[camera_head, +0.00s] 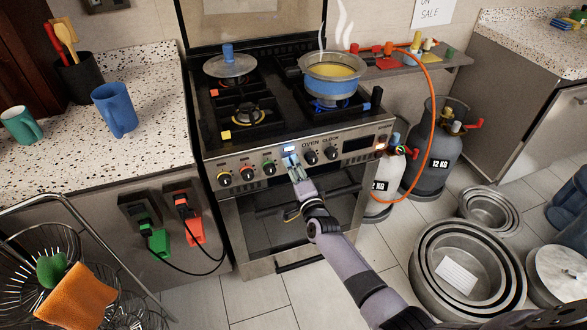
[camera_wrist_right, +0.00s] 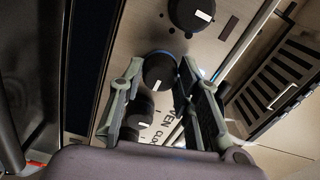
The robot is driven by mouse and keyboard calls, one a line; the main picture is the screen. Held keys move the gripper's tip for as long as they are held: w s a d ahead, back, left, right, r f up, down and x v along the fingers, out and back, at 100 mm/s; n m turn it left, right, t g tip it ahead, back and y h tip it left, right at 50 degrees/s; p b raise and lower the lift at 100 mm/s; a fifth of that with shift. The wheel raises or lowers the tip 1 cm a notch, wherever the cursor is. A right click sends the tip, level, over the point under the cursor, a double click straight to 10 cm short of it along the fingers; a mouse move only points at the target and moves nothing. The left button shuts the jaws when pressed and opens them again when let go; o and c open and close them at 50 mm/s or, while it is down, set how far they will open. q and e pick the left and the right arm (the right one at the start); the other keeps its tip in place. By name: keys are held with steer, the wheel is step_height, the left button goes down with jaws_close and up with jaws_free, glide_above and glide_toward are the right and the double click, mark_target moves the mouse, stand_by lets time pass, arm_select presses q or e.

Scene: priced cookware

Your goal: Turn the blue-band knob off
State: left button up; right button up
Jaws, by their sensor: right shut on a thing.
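The blue-band knob (camera_wrist_right: 158,72) is round and black with a white pointer mark, and a little blue shows at its rim in the right wrist view. My right gripper (camera_wrist_right: 163,68) has one finger on each side of it and is shut on it at the stove's front panel. In the head view, my right gripper (camera_head: 291,163) hides most of this knob. A small bright light (camera_head: 289,149) shows just above. A blue flame (camera_head: 332,104) burns under the blue-banded pot (camera_head: 331,86), which steams. My left gripper is not in view.
Neighbouring knobs with yellow (camera_head: 223,179), orange (camera_head: 247,174) and green (camera_head: 269,168) bands sit left; plain black knobs (camera_head: 311,157) sit right. A lidded pan (camera_head: 229,66) is on the hob. Gas cylinders (camera_head: 431,145) and stacked pans (camera_head: 466,272) stand right.

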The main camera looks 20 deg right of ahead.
steer(key=shift+f+n+p, duration=0.15)
steer(key=shift+n+p, duration=0.15)
steer(key=shift+n, duration=8.8)
steer(key=o, duration=1.1)
steer(key=shift+o, duration=0.2)
steer(key=s, duration=1.2)
steer(key=shift+d, duration=0.2)
